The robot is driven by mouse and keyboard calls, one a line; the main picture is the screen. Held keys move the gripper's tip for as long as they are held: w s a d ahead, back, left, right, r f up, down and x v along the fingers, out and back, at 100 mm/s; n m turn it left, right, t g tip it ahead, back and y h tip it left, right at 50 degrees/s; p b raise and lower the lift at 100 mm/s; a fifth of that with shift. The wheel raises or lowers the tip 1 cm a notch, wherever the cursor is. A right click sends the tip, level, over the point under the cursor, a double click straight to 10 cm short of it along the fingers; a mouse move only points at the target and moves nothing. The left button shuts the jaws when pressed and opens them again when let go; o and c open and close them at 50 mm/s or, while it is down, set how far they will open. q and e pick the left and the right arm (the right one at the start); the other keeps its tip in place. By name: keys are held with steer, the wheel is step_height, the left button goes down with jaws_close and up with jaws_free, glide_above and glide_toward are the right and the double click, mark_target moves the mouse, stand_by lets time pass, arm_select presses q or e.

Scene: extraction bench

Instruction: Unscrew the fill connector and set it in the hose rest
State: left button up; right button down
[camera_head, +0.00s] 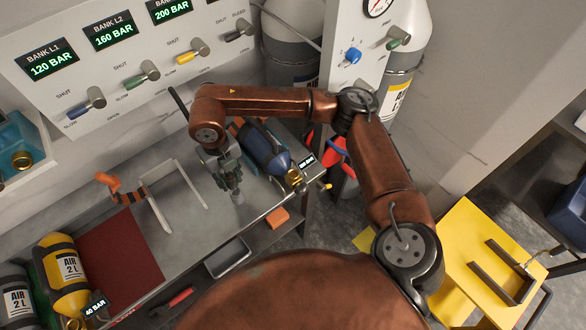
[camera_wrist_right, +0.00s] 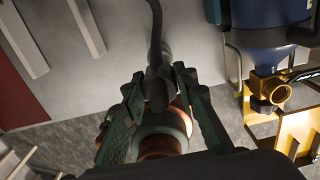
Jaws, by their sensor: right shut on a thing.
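My right gripper (camera_head: 230,183) is above the bench, left of the blue cylinder (camera_head: 262,148). It is shut on the fill connector (camera_head: 238,197), whose grey end points down. In the right wrist view, the green fingers of the gripper (camera_wrist_right: 160,105) clasp the connector (camera_wrist_right: 160,128), and a dark hose (camera_wrist_right: 156,25) runs up from it. The cylinder's brass valve (camera_head: 295,176) is apart from the connector; it also shows in the right wrist view (camera_wrist_right: 268,88). Two pale rails (camera_head: 154,209) stand left of the gripper; I cannot tell whether they are the hose rest. My left gripper is not in view.
A panel with several valve levers (camera_head: 142,78) stands behind the bench. An orange-handled striped piece (camera_head: 115,188), a dark red mat (camera_head: 122,255) and a yellow cylinder (camera_head: 62,268) are at left. A grey tray (camera_head: 228,258) is at the front.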

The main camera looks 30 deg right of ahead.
steer(key=shift+f+b, duration=0.95)
steer(key=shift+f, duration=1.25)
steer(key=c, duration=1.5)
jaws_free()
steer(key=shift+o, duration=0.2)
steer(key=shift+r, duration=0.25)
step_height(320, 180, up, 12)
steer(key=shift+f, duration=0.2)
